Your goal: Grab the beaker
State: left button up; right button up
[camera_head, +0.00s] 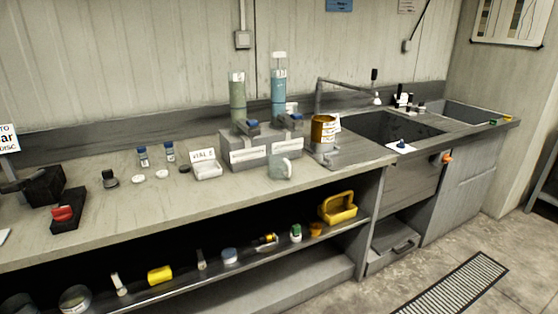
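A small translucent grey-green beaker (281,168) with what looks like a handle on its right side stands upright near the front edge of the grey bench (110,225). It is just in front of the right one of two grey dispenser blocks. Neither of my grippers is in view, and nothing is seen holding the beaker.
Dispensers with a green column (238,97) and a blue column (279,82) stand close behind the beaker. A yellow-brown tin (323,130) is right of it, before the sink (388,130). Open shelves lie below.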

aim_at(279, 166)
jog(key=i+l+u, duration=0.1)
jog(key=l, duration=0.25)
jog(key=i+l+u, duration=0.1)
jog(key=i+l, duration=0.2)
jog(key=i+l+u, duration=0.15)
jog(key=l, duration=0.3)
jog(key=i+l+u, duration=0.1)
jog(key=l, duration=0.3)
jog(key=i+l+u, duration=0.1)
jog(key=i+l, duration=0.15)
jog(key=l, duration=0.15)
